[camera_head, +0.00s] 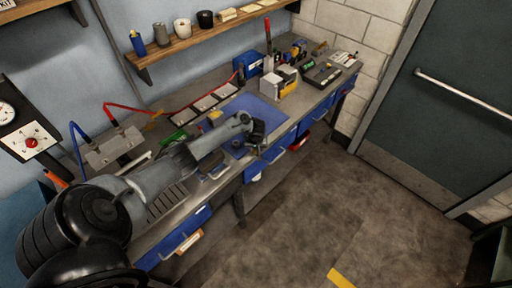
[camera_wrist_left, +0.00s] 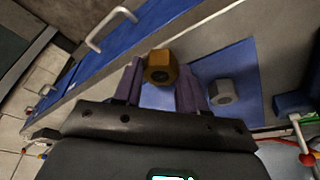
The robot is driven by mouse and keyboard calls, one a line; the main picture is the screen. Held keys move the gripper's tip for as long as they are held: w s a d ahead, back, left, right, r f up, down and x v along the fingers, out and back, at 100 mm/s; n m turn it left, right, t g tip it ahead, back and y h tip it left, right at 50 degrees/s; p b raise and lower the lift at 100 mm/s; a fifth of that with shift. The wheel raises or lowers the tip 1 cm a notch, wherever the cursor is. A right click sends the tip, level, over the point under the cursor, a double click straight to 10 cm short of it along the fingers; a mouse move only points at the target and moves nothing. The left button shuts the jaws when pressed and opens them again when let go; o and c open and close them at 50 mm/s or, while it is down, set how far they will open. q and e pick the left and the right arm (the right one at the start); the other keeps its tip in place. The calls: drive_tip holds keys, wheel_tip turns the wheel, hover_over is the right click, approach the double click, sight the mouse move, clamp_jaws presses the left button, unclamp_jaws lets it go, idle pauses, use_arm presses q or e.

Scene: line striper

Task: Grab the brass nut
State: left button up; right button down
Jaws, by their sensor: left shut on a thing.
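The brass nut (camera_wrist_left: 160,67) is a golden hexagonal nut between the two fingertips of my left gripper (camera_wrist_left: 159,84) in the left wrist view. The gripper is shut on it, over the blue mat (camera_wrist_left: 240,62) near the bench's front edge. I cannot tell whether the nut still touches the mat. A grey hex nut (camera_wrist_left: 222,92) lies on the mat to the right of the gripper. In the head view my left gripper (camera_head: 256,134) is at the mat's front right, and the brass nut cannot be made out there. My right gripper is not in view.
Blue drawers with handles (camera_head: 270,158) line the bench front. A yellow and white box (camera_head: 283,82) and a dark device (camera_head: 322,74) stand at the back right. Red and blue cables run along the left back. The mat's far part (camera_head: 258,106) is clear.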

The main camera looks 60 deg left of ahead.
use_arm(q)
drive_tip(key=o, duration=1.2)
drive_tip(key=p+v, duration=0.4)
drive_tip(key=v, duration=0.6)
drive_tip(key=shift+d+r, duration=0.1)
drive_tip(key=shift+r, duration=0.3)
